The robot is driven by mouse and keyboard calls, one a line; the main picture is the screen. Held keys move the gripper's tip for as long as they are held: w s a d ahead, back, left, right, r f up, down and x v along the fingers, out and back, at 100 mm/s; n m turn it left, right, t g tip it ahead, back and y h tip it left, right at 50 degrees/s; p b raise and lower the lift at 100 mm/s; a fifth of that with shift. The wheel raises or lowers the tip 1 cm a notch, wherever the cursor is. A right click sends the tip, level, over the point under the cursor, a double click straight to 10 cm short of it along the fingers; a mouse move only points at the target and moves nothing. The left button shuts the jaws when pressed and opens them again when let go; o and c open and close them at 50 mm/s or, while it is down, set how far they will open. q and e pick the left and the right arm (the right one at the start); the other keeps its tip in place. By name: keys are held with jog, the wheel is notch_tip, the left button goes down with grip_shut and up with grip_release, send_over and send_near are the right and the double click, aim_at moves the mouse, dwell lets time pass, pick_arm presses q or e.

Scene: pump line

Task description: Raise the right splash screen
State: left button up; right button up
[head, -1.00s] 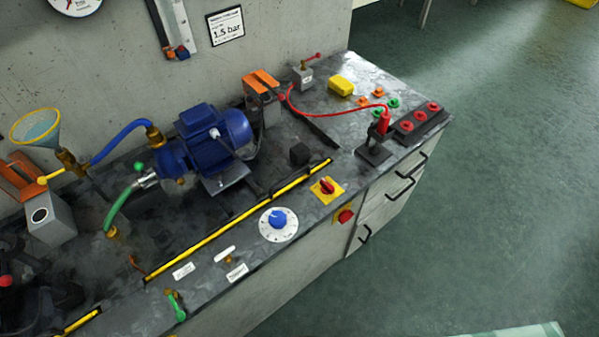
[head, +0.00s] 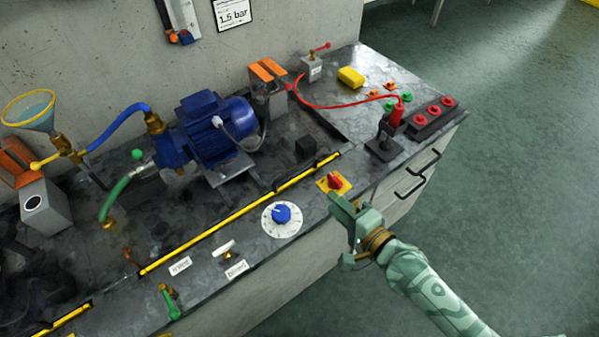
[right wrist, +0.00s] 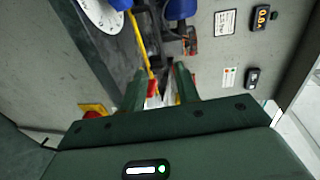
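The right splash screen appears to be the clear, low-lying panel with a yellow front edge (head: 240,214) along the bench front. The panel itself is hard to make out, and it looks folded down. Its yellow edge also shows in the right wrist view (right wrist: 139,42). My right gripper (head: 343,232) is open and empty, in front of the bench edge, right of the strip and apart from it. Its two spread fingers (right wrist: 160,88) show in the right wrist view. My left gripper is not in view.
A blue pump motor (head: 215,130) stands behind the strip. A white dial with blue knob (head: 281,216) and a red-yellow switch (head: 334,182) lie near my right gripper. A second yellow edge (head: 62,320) is at lower left. Floor at right is clear.

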jog(key=b+x, duration=0.3)
jog(key=x, duration=1.1)
jog(key=shift+w+a+f, duration=0.15)
jog(key=shift+w+a, duration=0.05)
grip_shut()
